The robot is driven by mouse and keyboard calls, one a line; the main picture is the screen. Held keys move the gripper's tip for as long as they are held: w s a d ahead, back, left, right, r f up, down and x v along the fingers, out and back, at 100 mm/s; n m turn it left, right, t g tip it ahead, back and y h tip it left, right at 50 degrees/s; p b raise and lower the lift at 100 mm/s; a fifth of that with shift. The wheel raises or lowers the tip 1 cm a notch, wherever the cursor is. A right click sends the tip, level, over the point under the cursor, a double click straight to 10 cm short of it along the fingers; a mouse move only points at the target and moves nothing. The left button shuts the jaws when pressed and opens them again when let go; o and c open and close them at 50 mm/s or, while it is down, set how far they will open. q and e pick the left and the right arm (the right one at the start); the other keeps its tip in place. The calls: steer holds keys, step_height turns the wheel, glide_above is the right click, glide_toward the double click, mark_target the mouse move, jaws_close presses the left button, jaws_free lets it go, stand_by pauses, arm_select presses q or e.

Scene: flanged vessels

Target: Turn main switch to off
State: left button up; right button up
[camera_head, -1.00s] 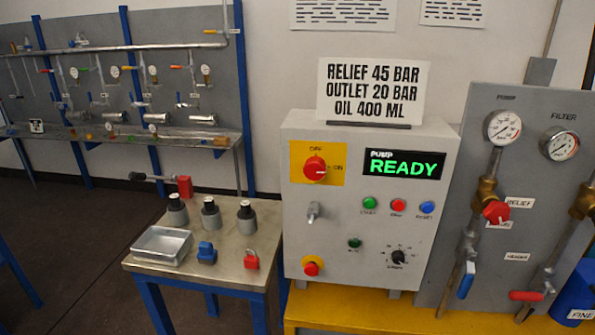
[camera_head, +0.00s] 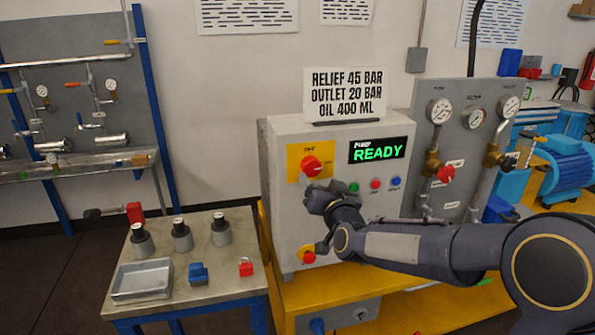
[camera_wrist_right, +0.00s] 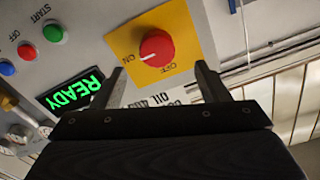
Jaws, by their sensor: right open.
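The main switch is a red round knob (camera_head: 312,166) on a yellow plate (camera_head: 293,163), on the upper left of the grey control box. In the right wrist view, the knob (camera_wrist_right: 156,48) appears upside down, and its white mark points at ON. My right gripper (camera_head: 310,188) is just below and in front of the knob in the head view. In the right wrist view my right gripper (camera_wrist_right: 160,68) is open and empty, with its fingers apart on either side of the knob's line. It appears clear of the knob. My left gripper is not in view.
The control box (camera_head: 283,228) has a lit READY display (camera_head: 378,150) and several buttons. A red stop button (camera_head: 308,257) is lower on the box, near my forearm. A small table (camera_head: 205,255) with a tray, bottles and padlock stands to the left. Gauges and valves are at right.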

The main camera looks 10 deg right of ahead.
mark_target(313, 169)
steer(key=w+p, duration=0.2)
steer(key=w, duration=0.4)
steer(key=shift+w, duration=0.15)
steer(key=shift+w+d, duration=0.1)
steer(key=shift+w, duration=0.4)
steer(key=shift+c, duration=0.2)
steer(key=shift+f, duration=0.1)
steer(key=c, duration=0.9)
